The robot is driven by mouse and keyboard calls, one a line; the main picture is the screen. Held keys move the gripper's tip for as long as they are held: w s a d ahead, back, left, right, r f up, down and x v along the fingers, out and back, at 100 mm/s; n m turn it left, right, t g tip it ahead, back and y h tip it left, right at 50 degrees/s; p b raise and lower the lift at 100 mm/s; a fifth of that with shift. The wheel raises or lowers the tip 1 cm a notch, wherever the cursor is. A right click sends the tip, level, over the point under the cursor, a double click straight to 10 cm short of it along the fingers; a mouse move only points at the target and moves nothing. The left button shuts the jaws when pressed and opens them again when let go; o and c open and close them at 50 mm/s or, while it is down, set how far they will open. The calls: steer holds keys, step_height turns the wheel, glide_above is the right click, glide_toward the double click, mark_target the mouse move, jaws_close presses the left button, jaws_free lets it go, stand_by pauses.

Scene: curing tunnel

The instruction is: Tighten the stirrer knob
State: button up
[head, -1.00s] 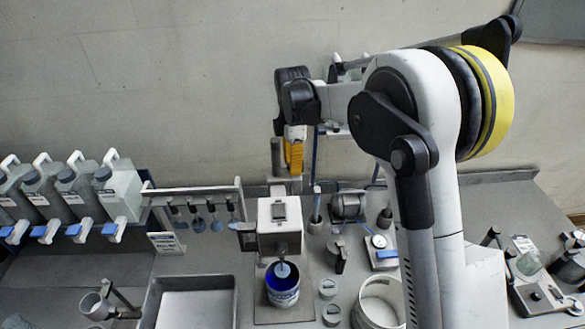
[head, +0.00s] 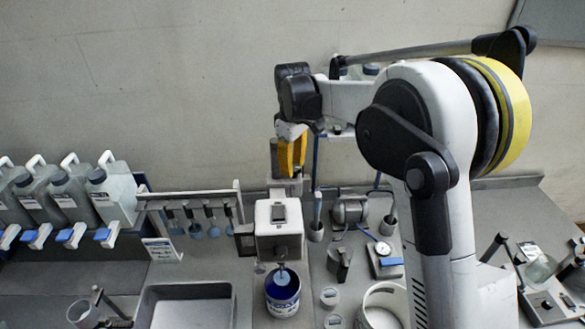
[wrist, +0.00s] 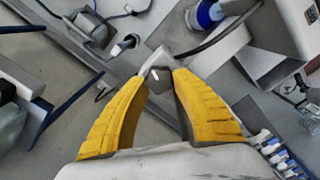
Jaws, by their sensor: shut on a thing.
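The stirrer has a pale boxy head (head: 279,228) on a grey post (head: 275,158), with its stirring shaft reaching down into a blue-lined pot (head: 283,287). My gripper (head: 291,158) has yellow fingers and is beside the top of the post, above and behind the stirrer head. In the wrist view my gripper (wrist: 164,70) is shut on a small grey piece (wrist: 160,60) between its fingertips. This piece appears to be the stirrer knob, though the fingers hide part of it. The stirrer head also shows in the wrist view (wrist: 285,28).
Several jugs (head: 70,193) stand at the left, by a rack of hanging paddles (head: 200,220). An empty grey tray (head: 190,310) lies front left. A dial gauge (head: 383,250) and small cups (head: 330,297) stand right of the stirrer. A white wall is behind.

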mark_target(293, 166)
steer(key=shift+m, duration=0.5)
steer(key=o, duration=1.2)
steer(key=shift+r, duration=0.15)
step_height(293, 166, up, 12)
